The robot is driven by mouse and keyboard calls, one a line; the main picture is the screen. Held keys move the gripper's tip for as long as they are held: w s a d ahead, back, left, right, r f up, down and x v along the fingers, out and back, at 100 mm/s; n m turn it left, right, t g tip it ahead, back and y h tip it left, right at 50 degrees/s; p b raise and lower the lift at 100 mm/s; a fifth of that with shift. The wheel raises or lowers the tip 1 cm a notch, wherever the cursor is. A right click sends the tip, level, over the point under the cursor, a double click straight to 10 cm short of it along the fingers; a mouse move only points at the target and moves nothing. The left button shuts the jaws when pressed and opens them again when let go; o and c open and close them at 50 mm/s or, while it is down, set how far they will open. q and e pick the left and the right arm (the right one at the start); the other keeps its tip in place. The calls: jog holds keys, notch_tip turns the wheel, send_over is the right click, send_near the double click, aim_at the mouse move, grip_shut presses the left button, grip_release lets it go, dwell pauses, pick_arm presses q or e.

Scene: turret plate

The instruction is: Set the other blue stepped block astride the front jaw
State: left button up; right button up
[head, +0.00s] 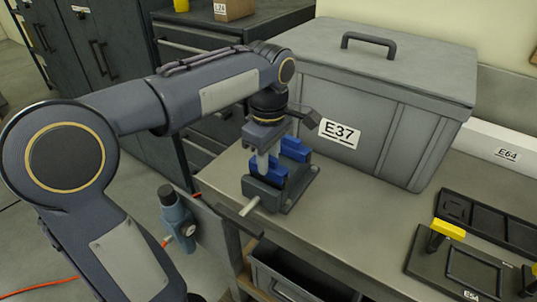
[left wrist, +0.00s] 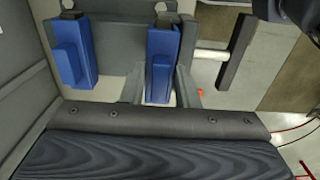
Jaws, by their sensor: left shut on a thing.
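The grey vise (head: 298,190) stands at the bench's near left edge. One blue stepped block (head: 267,162) is at its front jaw, on the handle side; it also shows mid-frame in the left wrist view (left wrist: 161,62). My left gripper (head: 263,160) points down over this block and is shut on it. The fingers partly hide the block in the head view, so I cannot tell whether it is fully seated. A second blue stepped block (head: 296,148) sits at the rear jaw, apart from the first; it shows at left in the wrist view (left wrist: 72,52). My right gripper is out of view.
A large grey lidded box (head: 400,100) labelled E37 stands close behind the vise. The vise handle (head: 250,206) sticks out past the bench edge. The bench (head: 350,215) between is clear.

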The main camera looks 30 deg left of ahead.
pick_arm(q)
jog(key=shift+f, duration=0.65)
dwell(1.4)
jog(key=o, duration=1)
jog(key=shift+o, duration=0.2)
notch_tip(320, 180, up, 8)
jog(key=shift+f+p, duration=0.1)
jog(key=shift+p, duration=0.35)
